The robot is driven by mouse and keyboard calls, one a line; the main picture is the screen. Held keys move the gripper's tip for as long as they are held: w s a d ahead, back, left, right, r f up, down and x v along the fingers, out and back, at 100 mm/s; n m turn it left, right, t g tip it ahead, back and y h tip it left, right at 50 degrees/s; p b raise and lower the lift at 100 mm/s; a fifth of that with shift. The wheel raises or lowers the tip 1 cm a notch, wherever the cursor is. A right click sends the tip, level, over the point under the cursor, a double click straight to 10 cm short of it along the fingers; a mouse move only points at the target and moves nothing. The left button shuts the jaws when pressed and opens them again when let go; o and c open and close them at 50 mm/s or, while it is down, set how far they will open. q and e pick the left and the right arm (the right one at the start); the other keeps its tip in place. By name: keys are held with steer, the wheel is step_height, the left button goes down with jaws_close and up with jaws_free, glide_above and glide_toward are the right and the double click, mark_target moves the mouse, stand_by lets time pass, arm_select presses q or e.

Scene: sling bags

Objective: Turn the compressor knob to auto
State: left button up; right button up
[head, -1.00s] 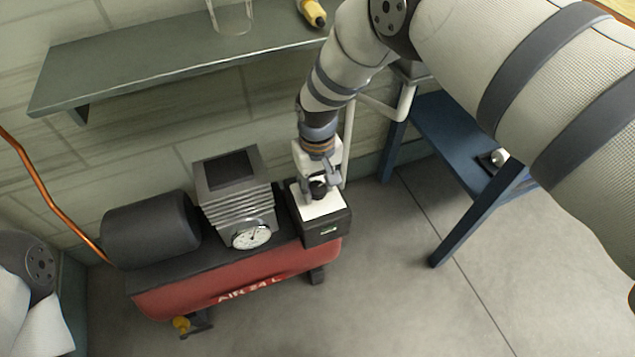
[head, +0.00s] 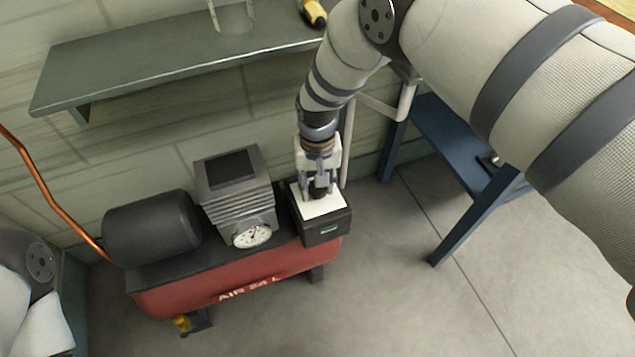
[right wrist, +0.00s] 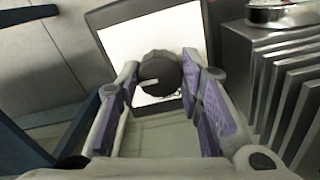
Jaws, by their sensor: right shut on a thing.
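The red compressor (head: 235,282) stands on the floor against the wall. Its black switch box with a white top plate (head: 324,207) sits at its right end. A dark round knob (head: 318,194) stands on that plate, partly hidden by my right gripper (head: 318,188). In the right wrist view the knob (right wrist: 160,73) carries a light pointer line directed to the left in the picture. My right gripper (right wrist: 160,80) reaches down from above, with its fingers shut on the knob's two sides. Labels on the plate cannot be read. My left gripper is not in view.
The cylindrical black motor (head: 150,227), finned grey block (head: 233,185) and round gauge (head: 252,235) sit beside the switch box. A grey shelf (head: 150,68) hangs above. A blue bench (head: 450,135) stands to the right. The floor in front is clear.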

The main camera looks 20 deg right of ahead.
steer(key=o, duration=1.2)
steer(key=shift+c, duration=0.2)
step_height(320, 180, up, 12)
